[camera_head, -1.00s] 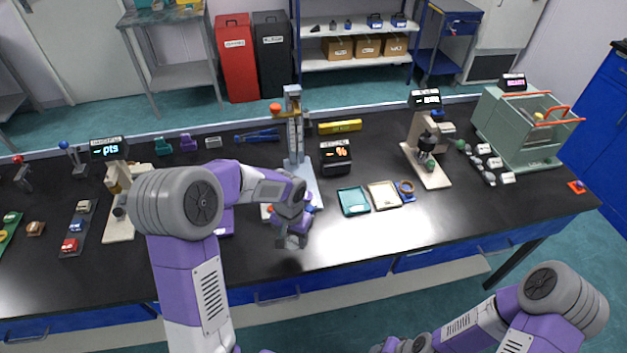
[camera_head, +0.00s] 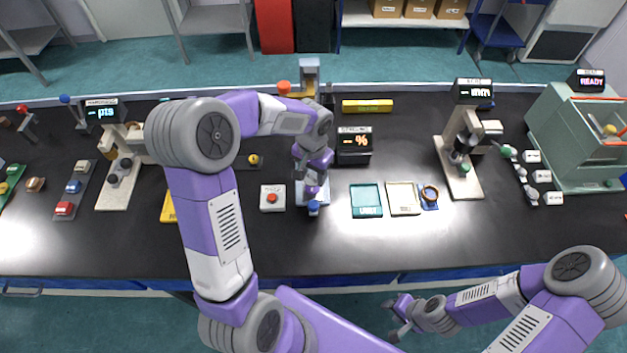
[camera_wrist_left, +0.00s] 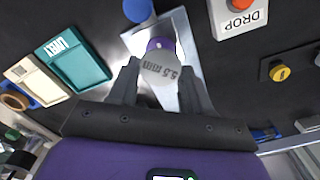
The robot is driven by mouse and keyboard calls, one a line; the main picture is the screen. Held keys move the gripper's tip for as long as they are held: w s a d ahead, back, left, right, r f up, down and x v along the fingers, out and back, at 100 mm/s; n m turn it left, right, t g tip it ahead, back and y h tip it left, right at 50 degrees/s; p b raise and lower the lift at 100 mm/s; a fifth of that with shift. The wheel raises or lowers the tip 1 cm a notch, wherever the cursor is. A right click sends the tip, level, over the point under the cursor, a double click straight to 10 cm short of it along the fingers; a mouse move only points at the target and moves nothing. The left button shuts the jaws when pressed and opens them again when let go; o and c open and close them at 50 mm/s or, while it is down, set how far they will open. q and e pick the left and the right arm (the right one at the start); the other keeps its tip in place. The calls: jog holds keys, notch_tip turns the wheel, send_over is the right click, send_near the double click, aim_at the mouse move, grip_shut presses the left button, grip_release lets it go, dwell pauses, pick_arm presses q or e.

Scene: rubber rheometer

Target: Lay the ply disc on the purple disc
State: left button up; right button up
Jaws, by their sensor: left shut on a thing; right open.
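My left gripper (camera_head: 312,190) is over the pale base plate of the drop stand, just behind its blue knob (camera_head: 313,208). In the left wrist view its fingers (camera_wrist_left: 160,82) are shut on a grey disc lettered "5.5 mm" (camera_wrist_left: 160,70), which I take for the ply disc. A purple round piece (camera_wrist_left: 157,45) shows right beyond the grey disc, over the plate (camera_wrist_left: 185,42); it looks like the purple disc. The grey disc hides part of it, so I cannot tell whether they touch. My right gripper (camera_head: 398,319) is open and empty, in front of the bench.
A white box with a red button (camera_head: 271,198) stands left of the plate. A teal tray (camera_head: 366,201), a cream tray (camera_head: 404,198) and a ring on a blue mat (camera_head: 430,195) lie to the right. A black percent display (camera_head: 354,146) stands behind. The bench front is clear.

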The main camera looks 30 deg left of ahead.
aim_at(313, 178)
pick_arm(q)
jog(key=shift+f, duration=1.8)
jog(key=shift+b, duration=0.4)
jog(key=o, duration=1)
jog(key=shift+f, duration=0.1)
notch_tip(313, 178, up, 11)
jog(key=shift+w+r+p, duration=0.1)
jog(key=shift+p, duration=1.05)
jog(key=shift+r, duration=0.6)
